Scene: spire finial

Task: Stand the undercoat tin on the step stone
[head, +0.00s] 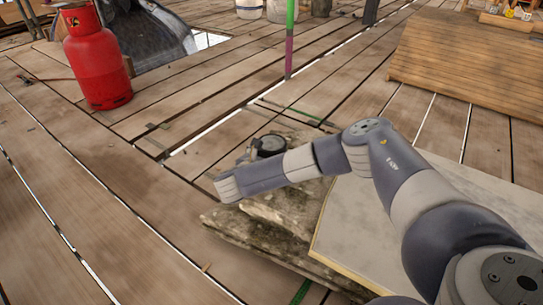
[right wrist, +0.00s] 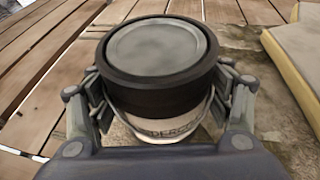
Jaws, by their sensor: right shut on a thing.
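The undercoat tin (right wrist: 158,48) fills the middle of the right wrist view. It has a round grey lid, a broad black band and a pale body with part of its lettering showing. My right gripper (right wrist: 160,98) is shut on it, one finger on each side. In the head view the tin's dark round top (head: 269,145) shows just beyond my right forearm, roughly upright. The rough, mossy step stone (head: 265,212) lies under and around my forearm. The tin's base is hidden, so I cannot tell whether it touches the stone. My left gripper is out of view.
A pale slab with a yellowish edge (head: 335,240) lies against the stone on the right. A red gas cylinder (head: 97,60) stands at upper left. A green and purple post (head: 290,38) rises behind. A wooden plank platform (head: 465,65) is at upper right.

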